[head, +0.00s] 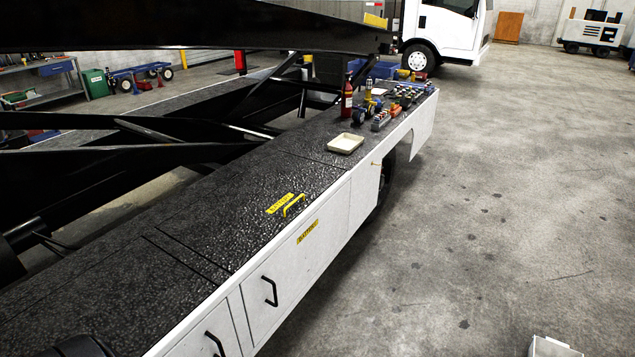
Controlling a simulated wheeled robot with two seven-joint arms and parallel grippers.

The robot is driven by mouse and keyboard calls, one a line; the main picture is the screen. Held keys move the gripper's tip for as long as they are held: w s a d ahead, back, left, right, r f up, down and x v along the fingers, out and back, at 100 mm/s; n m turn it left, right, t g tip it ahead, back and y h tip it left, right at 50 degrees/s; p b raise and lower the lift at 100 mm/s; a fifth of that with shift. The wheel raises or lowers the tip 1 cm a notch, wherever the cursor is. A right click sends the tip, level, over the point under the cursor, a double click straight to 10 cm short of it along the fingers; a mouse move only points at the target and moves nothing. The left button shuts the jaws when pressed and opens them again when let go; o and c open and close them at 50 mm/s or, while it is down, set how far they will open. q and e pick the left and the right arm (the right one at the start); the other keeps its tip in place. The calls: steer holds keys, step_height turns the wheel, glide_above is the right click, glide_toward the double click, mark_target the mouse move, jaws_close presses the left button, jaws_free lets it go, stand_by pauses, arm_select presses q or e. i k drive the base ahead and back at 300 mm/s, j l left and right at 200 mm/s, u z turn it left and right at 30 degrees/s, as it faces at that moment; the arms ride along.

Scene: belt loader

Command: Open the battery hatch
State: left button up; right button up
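The battery hatch (258,217) is a dark textured panel on top of the belt loader's deck. It lies flat and closed, with dark seams around it. A yellow handle (294,205) stands on it near its outer edge, beside a yellow label (279,203). A second yellow label (307,232) is on the white side panel below. Neither of my grippers shows in the head view. A dark rounded shape at the bottom left edge is too cut off to identify.
A cream tray (346,144), a red extinguisher (347,97) and several small tools (397,101) are farther along the deck. Black handles (270,291) protrude from the white side. Dark beams (180,30) span above left.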

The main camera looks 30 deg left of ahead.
mark_target(229, 225)
steer(key=i+u, duration=0.2)
steer(key=i, duration=0.35)
steer(key=i+l+u, duration=0.2)
steer(key=i, duration=0.35)
steer(key=i+l+u, duration=0.1)
steer(key=i+u, duration=0.15)
steer(key=i, duration=0.3)
